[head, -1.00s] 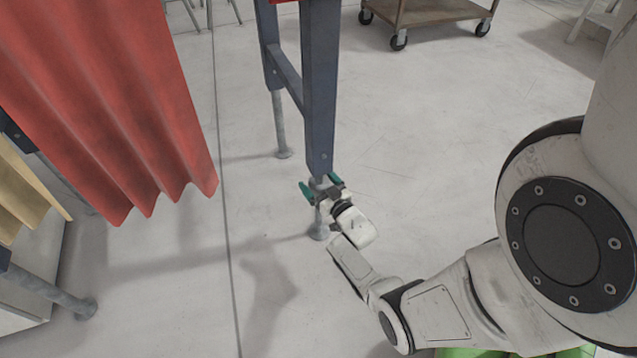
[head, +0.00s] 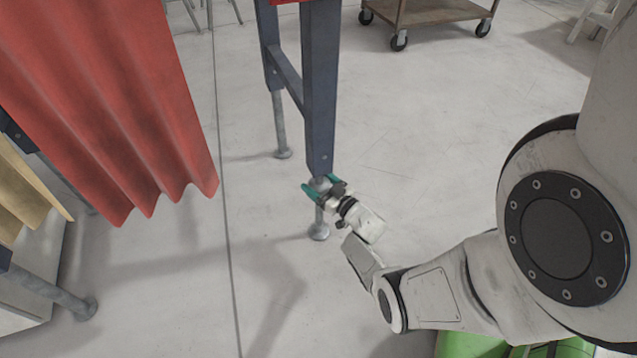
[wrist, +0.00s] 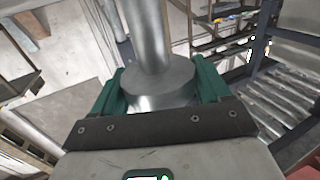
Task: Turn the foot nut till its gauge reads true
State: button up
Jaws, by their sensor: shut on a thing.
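The foot nut is a grey metal collar (wrist: 160,85) around a smooth round rod (wrist: 148,30) in the wrist view. My gripper (wrist: 158,98) has its green fingers on both sides of the nut and is shut on it. In the head view my gripper (head: 321,189) is at the lower end of a blue-grey leg (head: 320,90), just above the round foot (head: 319,232) on the floor. The nut is mostly hidden there. A small dark screen (wrist: 148,175) with a green light is cut off at the bottom of the wrist view; no reading can be made out.
A red curtain (head: 110,100) hangs at the left, apart from my gripper. Another foot (head: 283,152) stands behind. A wheeled cart (head: 430,12) is at the back right. The pale floor (head: 420,140) between is clear.

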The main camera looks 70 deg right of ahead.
jog(key=shift+n+t+y, duration=0.4)
jog(key=shift+n+y, duration=0.1)
jog(key=shift+y, duration=0.2)
jog(key=o, duration=1)
jog(key=shift+c, duration=0.2)
jog(key=shift+s, duration=0.1)
jog(key=p+v, duration=0.3)
jog(key=v, duration=0.7)
jog(key=shift+s, duration=0.3)
jog(key=shift+a, duration=0.1)
